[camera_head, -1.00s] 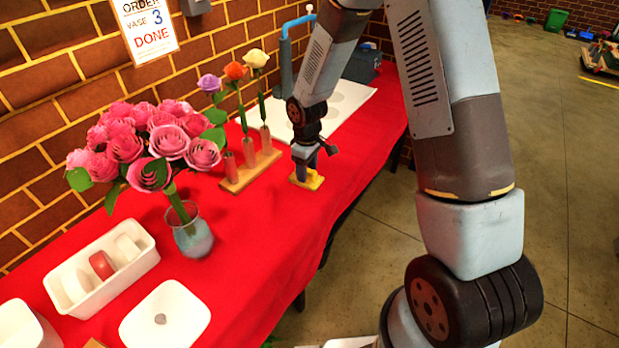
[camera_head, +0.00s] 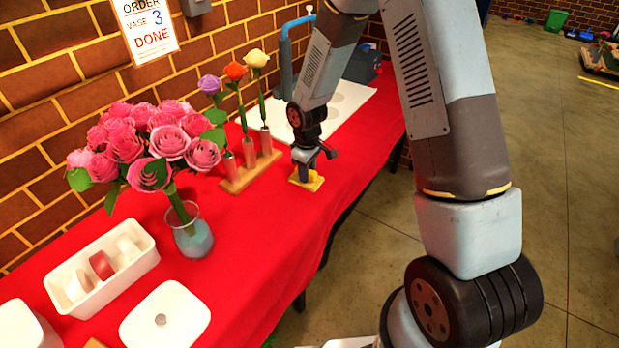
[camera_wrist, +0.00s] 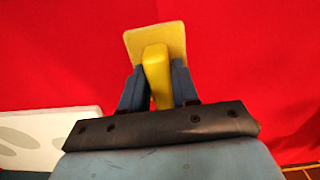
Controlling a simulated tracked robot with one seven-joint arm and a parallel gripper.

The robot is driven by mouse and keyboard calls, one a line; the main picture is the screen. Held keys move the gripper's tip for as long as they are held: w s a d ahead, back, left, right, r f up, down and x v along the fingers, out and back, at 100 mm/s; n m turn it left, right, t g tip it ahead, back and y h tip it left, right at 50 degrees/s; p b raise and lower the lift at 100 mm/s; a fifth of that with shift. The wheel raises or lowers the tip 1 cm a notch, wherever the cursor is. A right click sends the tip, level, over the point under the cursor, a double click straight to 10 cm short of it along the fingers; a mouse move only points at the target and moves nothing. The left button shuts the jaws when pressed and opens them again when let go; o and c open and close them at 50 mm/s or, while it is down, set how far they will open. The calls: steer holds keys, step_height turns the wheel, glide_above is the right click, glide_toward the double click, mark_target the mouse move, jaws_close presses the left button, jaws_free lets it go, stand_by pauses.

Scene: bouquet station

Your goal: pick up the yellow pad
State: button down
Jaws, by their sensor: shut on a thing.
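In the wrist view the blue fingers (camera_wrist: 158,85) are shut on the grip, one on each side. The pad looks level and is on or very close to the cloth; I cannot tell if it touches.
A wooden rack (camera_head: 236,184) with three flowers stands left of my gripper. A glass vase (camera_head: 193,236) of pink roses, a white tray (camera_head: 61,301) and a square white dish (camera_head: 180,308) are nearer. A white sheet (camera_head: 345,110) lies behind. Red cloth is clear around the pad.

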steer(key=shift+r, duration=0.6)
step_height(320, 180, up, 2)
steer(key=shift+s+r, duration=0.15)
steer(key=shift+r, duration=0.1)
steer(key=s+d+r, duration=0.1)
steer(key=s+r, duration=0.8)
steer(key=s, duration=0.4)
steer(key=shift+s+d+r, duration=0.15)
steer(key=shift+s+d, duration=0.2)
